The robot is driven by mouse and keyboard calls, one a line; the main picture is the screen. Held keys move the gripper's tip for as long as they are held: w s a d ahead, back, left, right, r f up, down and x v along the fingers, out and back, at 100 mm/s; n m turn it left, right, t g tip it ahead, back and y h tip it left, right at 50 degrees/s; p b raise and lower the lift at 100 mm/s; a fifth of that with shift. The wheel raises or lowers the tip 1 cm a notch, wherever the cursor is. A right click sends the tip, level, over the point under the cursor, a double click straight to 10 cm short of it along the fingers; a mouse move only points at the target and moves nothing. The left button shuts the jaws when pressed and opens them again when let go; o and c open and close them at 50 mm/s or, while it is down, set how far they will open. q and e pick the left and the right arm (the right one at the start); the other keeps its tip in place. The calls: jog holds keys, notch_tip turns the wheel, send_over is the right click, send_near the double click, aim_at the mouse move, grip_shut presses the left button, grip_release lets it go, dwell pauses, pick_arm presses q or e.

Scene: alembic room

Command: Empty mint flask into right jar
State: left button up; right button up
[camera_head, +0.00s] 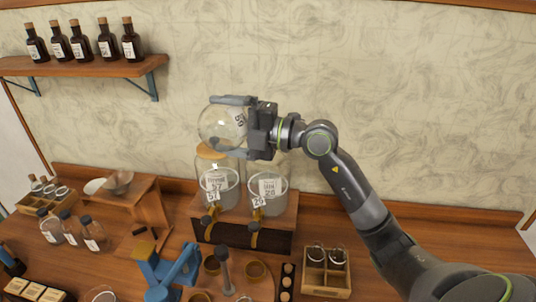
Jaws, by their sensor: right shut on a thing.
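My right gripper (228,127) is shut on a clear round glass flask (220,124), one finger above it and one below. The flask's label looks turned sideways, so the flask seems tilted; its mouth is not clear and I see no contents. It is above the left jar (218,187), which has a brown top. The right jar (268,188) stands beside it, clear glass with a white label; my gripper and the flask are up and left of it, and its top is partly hidden behind my gripper. My left gripper is not in view.
The jars, with taps in front, stand on a wooden stand (285,227). A blue device (163,272), brown cups (255,271) and a wooden rack (326,275) stand in front. Small bottles (93,234) stand left; dark bottles (108,42) line the wall shelf (85,67).

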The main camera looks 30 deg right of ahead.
aim_at(243, 112)
jog(key=shift+w+d+r+m+t+y+p, duration=0.1)
jog(key=shift+d+r+m+t+y+p, duration=0.1)
jog(key=shift+r+m+p, duration=0.75)
jog(key=shift+d+r+m+t+y+p, duration=0.15)
jog(key=shift+r+m+p, duration=0.25)
jog(key=shift+p, duration=0.9)
dwell(3.5)
jog(key=shift+w+d+r+m+t+p, duration=0.1)
jog(key=shift+d+r+m+t+p, duration=0.15)
jog(key=shift+r+m+p, duration=0.55)
jog(key=shift+f+n+p, duration=0.25)
jog(key=shift+p, duration=0.05)
jog(key=shift+f, duration=0.15)
dwell(0.3)
